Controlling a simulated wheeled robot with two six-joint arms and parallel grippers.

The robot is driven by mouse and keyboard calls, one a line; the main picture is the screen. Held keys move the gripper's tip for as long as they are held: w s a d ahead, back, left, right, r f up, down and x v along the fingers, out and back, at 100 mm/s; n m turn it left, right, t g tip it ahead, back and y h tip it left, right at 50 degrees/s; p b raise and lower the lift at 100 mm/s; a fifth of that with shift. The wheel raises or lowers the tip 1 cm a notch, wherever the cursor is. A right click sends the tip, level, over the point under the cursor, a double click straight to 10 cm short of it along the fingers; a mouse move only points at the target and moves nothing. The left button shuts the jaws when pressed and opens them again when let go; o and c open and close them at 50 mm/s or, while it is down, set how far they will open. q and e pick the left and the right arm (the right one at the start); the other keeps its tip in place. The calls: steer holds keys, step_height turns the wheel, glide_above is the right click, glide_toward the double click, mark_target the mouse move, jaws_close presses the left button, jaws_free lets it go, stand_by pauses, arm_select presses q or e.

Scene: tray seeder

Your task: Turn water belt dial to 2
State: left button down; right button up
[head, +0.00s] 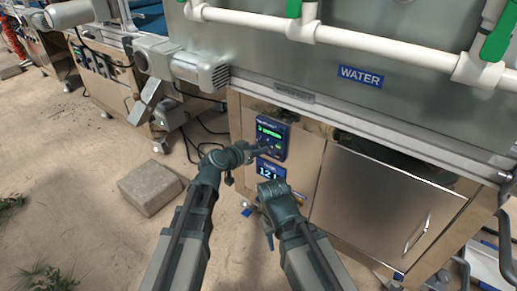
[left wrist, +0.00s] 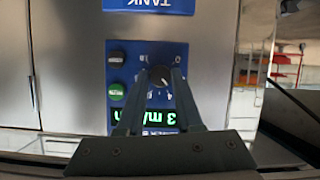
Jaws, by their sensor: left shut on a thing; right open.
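The blue water belt control panel (head: 279,153) is on the front of the metal cabinet, with a green readout at its top. My right gripper (head: 272,192) is open and empty, lower, in front of the cabinet.
Black and green buttons (left wrist: 117,93) are beside the dial. A metal door (head: 375,205) with a handle is to the right. A concrete block (head: 150,187) lies on the floor to the left.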

arm_select(q)
steer(key=shift+w+a+f+n+g+h+b, duration=0.15)
steer(key=shift+n+g+h+b, duration=0.35)
steer(key=shift+n+h, duration=0.55)
steer(key=shift+w+a+n+g+h+b, duration=0.1)
steer(key=shift+n+g+h+b, duration=0.4)
steer(key=shift+n, duration=0.95)
steer(key=shift+s+h, duration=0.1)
steer(key=shift+h, duration=0.25)
steer(key=c, duration=0.6)
jaws_free()
steer(key=shift+o, duration=0.2)
steer(key=p+v, duration=0.4)
steer(key=v, duration=1)
